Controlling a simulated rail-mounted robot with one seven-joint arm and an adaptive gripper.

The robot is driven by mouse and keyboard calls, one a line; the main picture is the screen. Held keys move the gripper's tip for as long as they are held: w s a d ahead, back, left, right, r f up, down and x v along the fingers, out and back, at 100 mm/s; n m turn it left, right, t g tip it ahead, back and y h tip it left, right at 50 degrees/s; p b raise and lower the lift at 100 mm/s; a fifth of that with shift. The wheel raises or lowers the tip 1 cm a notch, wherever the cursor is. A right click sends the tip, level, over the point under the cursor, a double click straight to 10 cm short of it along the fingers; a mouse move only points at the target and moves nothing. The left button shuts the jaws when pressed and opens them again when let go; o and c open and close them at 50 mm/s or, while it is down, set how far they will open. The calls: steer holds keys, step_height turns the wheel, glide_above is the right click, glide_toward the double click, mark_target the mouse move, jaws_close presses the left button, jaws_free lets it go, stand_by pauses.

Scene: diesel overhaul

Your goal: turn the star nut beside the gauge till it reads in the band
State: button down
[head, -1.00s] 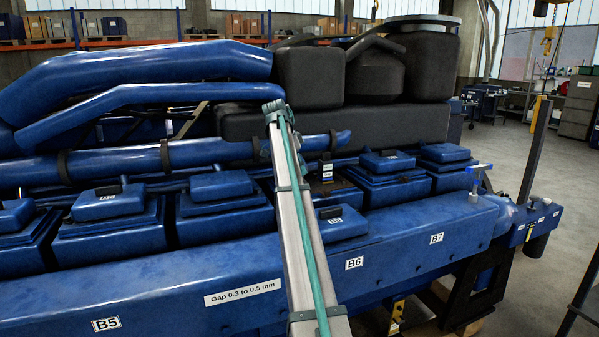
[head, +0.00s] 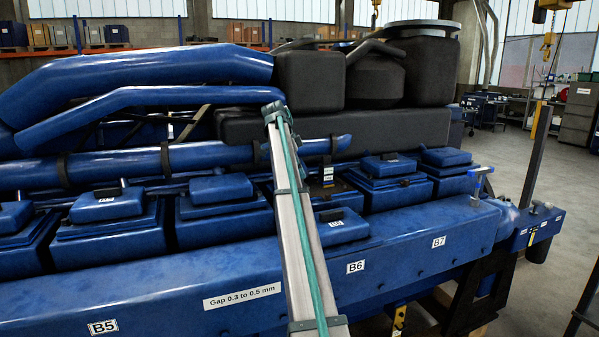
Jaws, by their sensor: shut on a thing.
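The blue engine (head: 420,225) fills the middle of the head view, with a row of blue covers along its top. Behind my arm, one place in the row stands without its cover (head: 340,229), which lies in front of it. A small upright device with yellow and white marks (head: 327,172) stands at that open place. It is too small to tell whether it is the gauge, and no needle or band can be read. I cannot make out the star nut. My arm crosses the engine's front, and my gripper does not show.
A sign reading "Gap 0.3 to 0.5 mm" (head: 242,296) is on the engine's front. A blue-handled tool (head: 480,178) stands at the engine's right end. Large blue pipes (head: 150,75) and black housings (head: 310,80) rise behind the covers. Open floor lies to the right.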

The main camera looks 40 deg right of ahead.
steer(key=c, duration=0.8)
jaws_free()
steer(key=shift+c, duration=0.2)
